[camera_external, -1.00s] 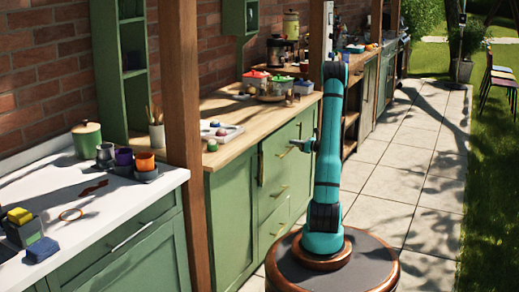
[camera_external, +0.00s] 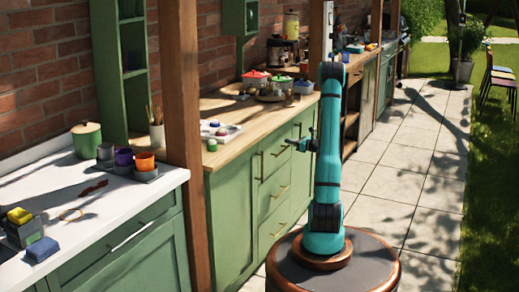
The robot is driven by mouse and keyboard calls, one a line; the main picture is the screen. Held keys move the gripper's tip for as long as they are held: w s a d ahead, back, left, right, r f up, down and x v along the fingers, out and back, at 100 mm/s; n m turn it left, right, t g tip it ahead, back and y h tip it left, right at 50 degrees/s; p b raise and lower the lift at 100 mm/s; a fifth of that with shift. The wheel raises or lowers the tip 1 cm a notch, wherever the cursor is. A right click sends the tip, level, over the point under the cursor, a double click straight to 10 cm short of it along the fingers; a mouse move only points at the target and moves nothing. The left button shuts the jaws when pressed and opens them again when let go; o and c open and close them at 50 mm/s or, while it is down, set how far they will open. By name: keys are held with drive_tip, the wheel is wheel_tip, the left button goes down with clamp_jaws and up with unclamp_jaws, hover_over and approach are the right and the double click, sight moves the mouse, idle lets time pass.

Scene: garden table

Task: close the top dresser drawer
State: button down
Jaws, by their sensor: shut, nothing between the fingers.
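The dresser is the green cabinet (camera_external: 229,222) under the wooden counter, with a column of drawers bearing brass handles. The top drawer (camera_external: 272,163) has its handle just below the counter edge. Its front looks about in line with the drawers below; a small gap cannot be ruled out. My gripper (camera_external: 288,143) is shut and empty, level with the upper part of the drawer column and pointing left towards it. It appears in front of the drawer face; whether it touches cannot be told.
A wooden post (camera_external: 183,120) stands at the left, beside a white worktop (camera_external: 110,205). The paved path (camera_external: 400,188) at the right is clear.

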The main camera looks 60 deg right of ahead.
drive_tip(key=s, duration=1.4)
drive_tip(key=w+a+r+n+g+y, duration=0.15)
drive_tip(key=w+a+r+n, duration=0.3)
drive_tip(key=r, duration=0.45)
drive_tip(key=w+a+r+n+g+y, duration=0.1)
drive_tip(key=w+a+r+n+y, duration=0.25)
drive_tip(key=r, duration=0.55)
drive_tip(key=w+a+r+n+g+h, duration=0.1)
drive_tip(key=w+a+n+g, duration=0.1)
drive_tip(key=a, duration=0.6)
drive_tip(key=w+a+r+n+g+h, duration=0.1)
drive_tip(key=w+a+n+g, duration=0.1)
drive_tip(key=a+n, duration=0.2)
drive_tip(key=w+a+r+n+g+h, duration=0.1)
drive_tip(key=a+n, duration=0.3)
drive_tip(key=a, duration=0.7)
drive_tip(key=shift+w+a+r+g, duration=0.35)
drive_tip(key=shift+w+r+g, duration=0.3)
drive_tip(key=shift+w, duration=0.1)
drive_tip(key=s+a+r+n+t+h, duration=0.1)
drive_tip(key=s+a+r+n+t, duration=0.3)
drive_tip(key=a+r+n, duration=0.5)
drive_tip(key=s+a+r+n+t+h, duration=0.1)
drive_tip(key=s+a+r+n+t, duration=0.3)
drive_tip(key=a+r+n, duration=0.5)
drive_tip(key=s+a+r, duration=0.2)
drive_tip(key=a, duration=0.4)
drive_tip(key=shift+s+a, duration=0.2)
drive_tip(key=shift+a, duration=0.2)
